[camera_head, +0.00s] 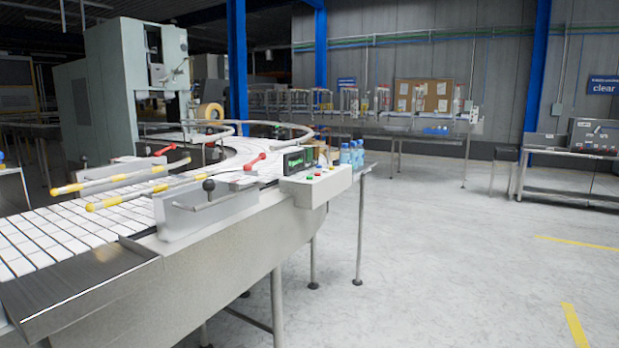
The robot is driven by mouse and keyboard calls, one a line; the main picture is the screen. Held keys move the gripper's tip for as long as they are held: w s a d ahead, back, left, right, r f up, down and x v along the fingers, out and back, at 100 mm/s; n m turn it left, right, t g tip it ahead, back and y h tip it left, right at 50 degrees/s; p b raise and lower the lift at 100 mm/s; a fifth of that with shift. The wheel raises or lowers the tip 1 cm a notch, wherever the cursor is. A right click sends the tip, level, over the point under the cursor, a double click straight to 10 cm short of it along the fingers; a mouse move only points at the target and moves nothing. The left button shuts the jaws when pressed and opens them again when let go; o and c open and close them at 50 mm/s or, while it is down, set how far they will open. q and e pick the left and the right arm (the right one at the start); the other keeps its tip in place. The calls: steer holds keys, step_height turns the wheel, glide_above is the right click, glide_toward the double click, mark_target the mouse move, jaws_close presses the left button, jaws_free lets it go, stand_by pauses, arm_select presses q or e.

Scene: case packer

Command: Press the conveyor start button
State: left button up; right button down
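A pale control box (325,187) is fixed at the right side of the conveyor (60,232). Small buttons sit on its top, a green one (310,177) near the front and a red one (332,168) farther right. Their labels are too small to read. A dark display (293,161) with green characters stands just behind the box. Neither of my grippers is in view.
Guide rails with yellow ends (105,202) and knobbed clamps (208,185) stick up along the conveyor. Blue-capped bottles (352,154) stand on a side table behind the box. Open grey floor (440,250) lies to the right.

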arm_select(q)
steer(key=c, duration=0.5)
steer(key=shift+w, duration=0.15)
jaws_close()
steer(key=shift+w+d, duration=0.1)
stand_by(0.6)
